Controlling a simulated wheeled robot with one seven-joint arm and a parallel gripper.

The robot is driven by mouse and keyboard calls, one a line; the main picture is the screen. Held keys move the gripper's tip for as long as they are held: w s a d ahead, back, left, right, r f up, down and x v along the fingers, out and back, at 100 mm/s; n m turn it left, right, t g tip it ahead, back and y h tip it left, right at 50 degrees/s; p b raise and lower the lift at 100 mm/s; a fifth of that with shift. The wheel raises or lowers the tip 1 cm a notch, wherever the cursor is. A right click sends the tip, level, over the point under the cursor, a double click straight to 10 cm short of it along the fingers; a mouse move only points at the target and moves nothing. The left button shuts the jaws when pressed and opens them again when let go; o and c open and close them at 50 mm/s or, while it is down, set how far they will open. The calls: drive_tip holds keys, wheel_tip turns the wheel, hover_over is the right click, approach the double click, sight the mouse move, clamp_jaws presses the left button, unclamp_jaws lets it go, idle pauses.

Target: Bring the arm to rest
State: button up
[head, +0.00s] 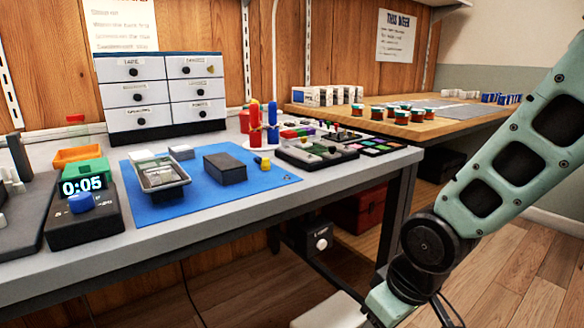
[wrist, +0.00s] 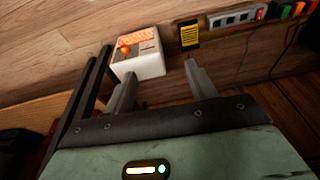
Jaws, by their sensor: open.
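My gripper (wrist: 160,88) is open and empty in the wrist view, its two grey fingers apart. Beyond the fingers, a white box with an orange top (wrist: 138,54) shows low near the floor or wall, apart from them. In the head view, my green arm hangs at the right side, clear of the workbench (head: 230,215), and bends down at a dark joint. The gripper itself is out of the head view.
On the bench lie a blue mat (head: 215,200) with a phone tray (head: 163,178) and a dark block (head: 225,167). A timer (head: 83,215) reads 0:05. A drawer cabinet (head: 160,98) stands behind. A wooden table (head: 440,125) with jars is at the back right. Floor is open at right.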

drive_tip(key=s+r+g+h+p, duration=0.1)
drive_tip(key=s+r, duration=0.3)
drive_tip(key=s, duration=0.3)
drive_tip(key=s+r+g, duration=0.1)
drive_tip(key=s+r, duration=0.3)
drive_tip(key=s, duration=0.3)
wheel_tip(320, 180, up, 38)
drive_tip(key=p, duration=3.8)
drive_tip(key=shift+a+f+n, duration=0.15)
drive_tip(key=shift+f+n, duration=0.1)
drive_tip(key=shift+n, duration=0.15)
